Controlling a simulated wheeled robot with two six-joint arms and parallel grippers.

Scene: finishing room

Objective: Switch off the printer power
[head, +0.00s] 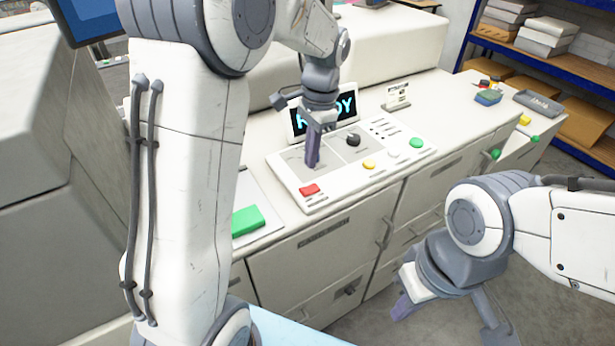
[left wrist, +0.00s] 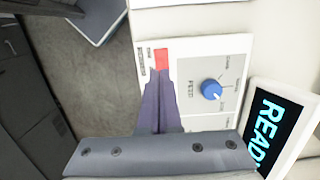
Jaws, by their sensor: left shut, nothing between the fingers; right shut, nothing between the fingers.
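The printer's white control panel (head: 330,185) lies on top of a long white machine, with a lit READY screen (head: 345,108) behind it. A red switch (head: 309,189) sits at the panel's front left corner. My left gripper (head: 313,163) is shut and empty, pointing down over the panel's left part, just behind the red switch in the head view. In the left wrist view its fingertips (left wrist: 158,75) reach the near edge of the red switch (left wrist: 162,57); I cannot tell whether they touch. My right gripper (head: 402,306) is shut and empty, low in front of the cabinets.
A green block (head: 247,220) lies left of the panel. Blue shelving (head: 560,70) stands at the back right.

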